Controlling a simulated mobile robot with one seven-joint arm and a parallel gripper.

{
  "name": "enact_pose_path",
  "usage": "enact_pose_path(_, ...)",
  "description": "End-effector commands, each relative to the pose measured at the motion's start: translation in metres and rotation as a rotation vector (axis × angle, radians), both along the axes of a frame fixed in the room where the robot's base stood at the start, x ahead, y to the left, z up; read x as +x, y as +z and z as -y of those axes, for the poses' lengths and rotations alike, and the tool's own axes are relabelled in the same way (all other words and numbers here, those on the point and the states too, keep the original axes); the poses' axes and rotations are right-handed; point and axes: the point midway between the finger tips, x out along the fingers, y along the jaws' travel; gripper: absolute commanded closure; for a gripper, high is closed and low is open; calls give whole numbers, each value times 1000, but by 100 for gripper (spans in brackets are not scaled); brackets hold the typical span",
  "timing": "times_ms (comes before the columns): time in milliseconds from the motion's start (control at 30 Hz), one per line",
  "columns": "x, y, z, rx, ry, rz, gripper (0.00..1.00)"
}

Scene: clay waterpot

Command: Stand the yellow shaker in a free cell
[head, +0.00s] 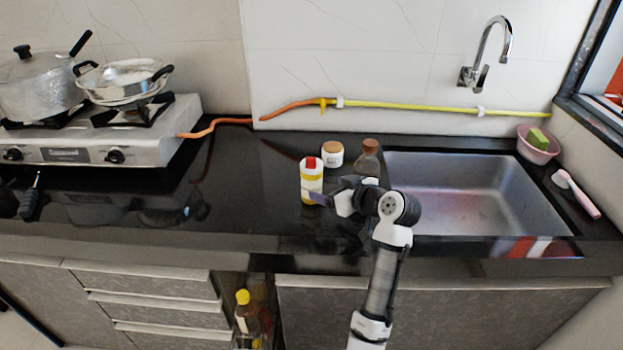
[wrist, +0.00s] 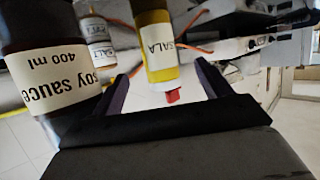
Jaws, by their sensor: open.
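The yellow shaker (head: 311,184) stands upright on the black counter (head: 250,190), left of the sink. It has a white label and a red cap. In the wrist view the shaker (wrist: 157,50) appears upside down, between the two purple fingers, with no finger visibly closed on it. My gripper (head: 326,199) is open, low beside the shaker on its right in the head view; the fingers also show in the wrist view (wrist: 162,84). No container with cells can be made out in either view.
A soy sauce bottle (wrist: 45,75) stands close beside my gripper. A small jar with a tan lid (head: 332,156) stands behind the shaker. The steel sink (head: 470,190) is to the right, the stove (head: 150,130) to the left. The counter between stove and shaker is clear.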

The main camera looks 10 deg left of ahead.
Motion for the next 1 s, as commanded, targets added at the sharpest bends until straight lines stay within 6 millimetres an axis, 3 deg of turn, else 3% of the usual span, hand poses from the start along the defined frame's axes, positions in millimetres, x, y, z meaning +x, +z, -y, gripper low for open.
enact_pose_path(100, 12, -6, -17, 0, 1, -2, 23)
enact_pose_path(367, 25, -14, -32, 0, 0, 0, 23)
enact_pose_path(633, 50, -21, -61, -1, 1, -2, 23)
enact_pose_path(1000, 56, -28, -68, -1, -2, 2, 24)
